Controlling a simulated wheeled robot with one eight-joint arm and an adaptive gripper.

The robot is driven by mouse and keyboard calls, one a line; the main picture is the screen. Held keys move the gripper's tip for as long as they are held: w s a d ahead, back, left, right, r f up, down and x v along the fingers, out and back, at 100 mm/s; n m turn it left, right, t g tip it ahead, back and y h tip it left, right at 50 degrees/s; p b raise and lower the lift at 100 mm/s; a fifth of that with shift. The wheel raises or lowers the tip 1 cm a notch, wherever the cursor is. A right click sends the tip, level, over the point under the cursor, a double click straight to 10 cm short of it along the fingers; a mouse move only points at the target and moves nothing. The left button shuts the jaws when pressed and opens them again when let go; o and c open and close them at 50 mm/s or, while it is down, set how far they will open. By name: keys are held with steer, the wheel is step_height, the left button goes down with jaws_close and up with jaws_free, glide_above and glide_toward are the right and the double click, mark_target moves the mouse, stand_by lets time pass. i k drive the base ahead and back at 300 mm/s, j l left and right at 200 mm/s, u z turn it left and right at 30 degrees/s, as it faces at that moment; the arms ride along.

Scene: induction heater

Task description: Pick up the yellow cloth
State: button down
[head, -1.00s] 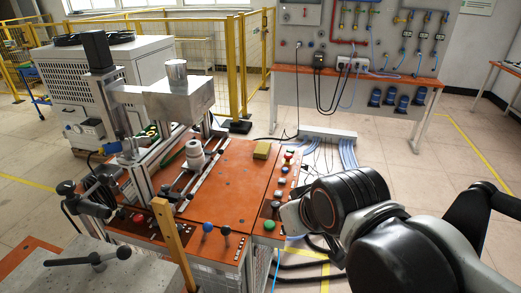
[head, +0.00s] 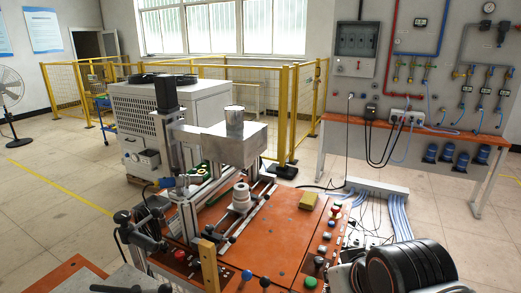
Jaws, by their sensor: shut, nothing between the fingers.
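The yellow cloth (head: 308,201) appears as a small, folded, block-like yellow piece. It lies flat on the orange worktop (head: 275,235) of the induction heater, towards its back right, left of a row of buttons. Nothing covers it. Part of my arm shows at the lower right corner, to the right of and nearer than the cloth. My gripper's fingers are not in view.
The heater's metal block with a cylinder (head: 235,122) and a white stacked piece (head: 241,197) stand left of the cloth. Coloured knobs and buttons (head: 310,283) line the worktop's right and front edges. Yellow fencing (head: 285,110) stands farther back.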

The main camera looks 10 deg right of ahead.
mark_target(308, 201)
steer(key=i+l, duration=0.2)
steer(key=l, duration=0.15)
steer(key=i+l, duration=0.25)
steer(key=i+l+u, duration=0.1)
steer(key=l, duration=0.35)
steer(key=i+l, duration=0.55)
steer(key=l, duration=0.15)
